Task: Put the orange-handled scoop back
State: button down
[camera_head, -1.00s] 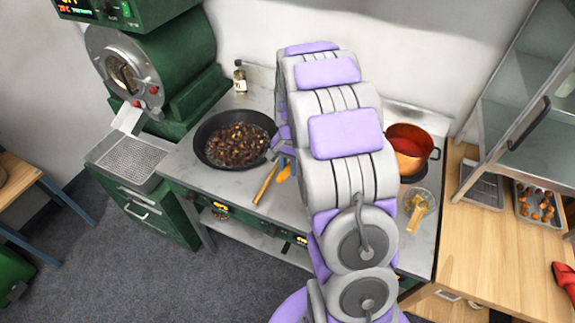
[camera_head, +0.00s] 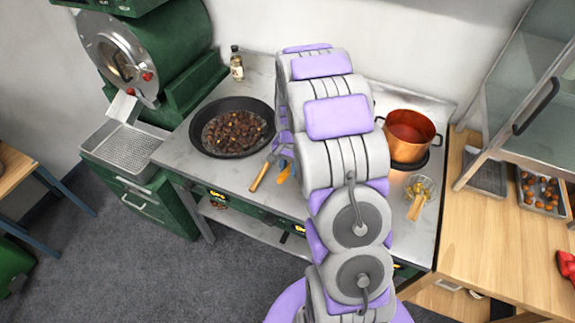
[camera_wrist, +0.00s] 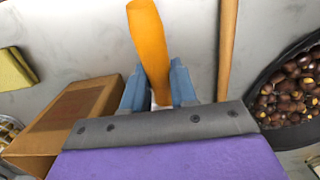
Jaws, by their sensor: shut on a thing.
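The orange handle (camera_wrist: 150,45) of the scoop shows in the wrist view between the two blue fingers of my gripper (camera_wrist: 158,88). My gripper is shut on it. The scoop's head is hidden behind the gripper. In the head view a small part of the orange handle (camera_head: 285,172) shows at the counter's front, just right of a wooden handle (camera_head: 260,177). My gripper (camera_head: 282,152) is there partly hidden by my arm. I cannot tell whether the scoop touches the counter.
A black pan of chestnuts (camera_head: 204,140) stands left of my gripper. A wooden box (camera_wrist: 75,112) and a yellow sponge (camera_wrist: 14,70) lie left in the wrist view. A copper pot (camera_head: 408,148) and glass bowl (camera_head: 427,183) stand right of my arm.

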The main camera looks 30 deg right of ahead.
jog(key=shift+a+f, duration=0.2)
jog(key=shift+a, duration=0.05)
jog(key=shift+d+f, duration=0.2)
jog(key=shift+f, duration=0.25)
dwell(0.3)
jog(key=c, duration=0.8)
grip_release()
jog(key=shift+a, duration=0.1)
notch_tip(320, 180, up, 16)
jog(key=w+d+p, duration=0.1)
jog(key=p, duration=0.2)
jog(key=s+a+r+n, duration=0.3)
jog(key=s+a+r, duration=0.25)
jog(key=s, duration=0.25)
jog(key=s+a+r+n, duration=0.2)
jog(key=s+a+r, duration=0.3)
jog(key=s, duration=0.4)
jog(key=s+a+n, duration=0.2)
jog(key=s, duration=0.6)
jog(key=s+a+f+n+g, duration=0.1)
jog(key=s+a+n, duration=0.2)
jog(key=s, duration=0.5)
jog(key=shift+s+h, duration=0.2)
jog(key=shift+h, duration=0.2)
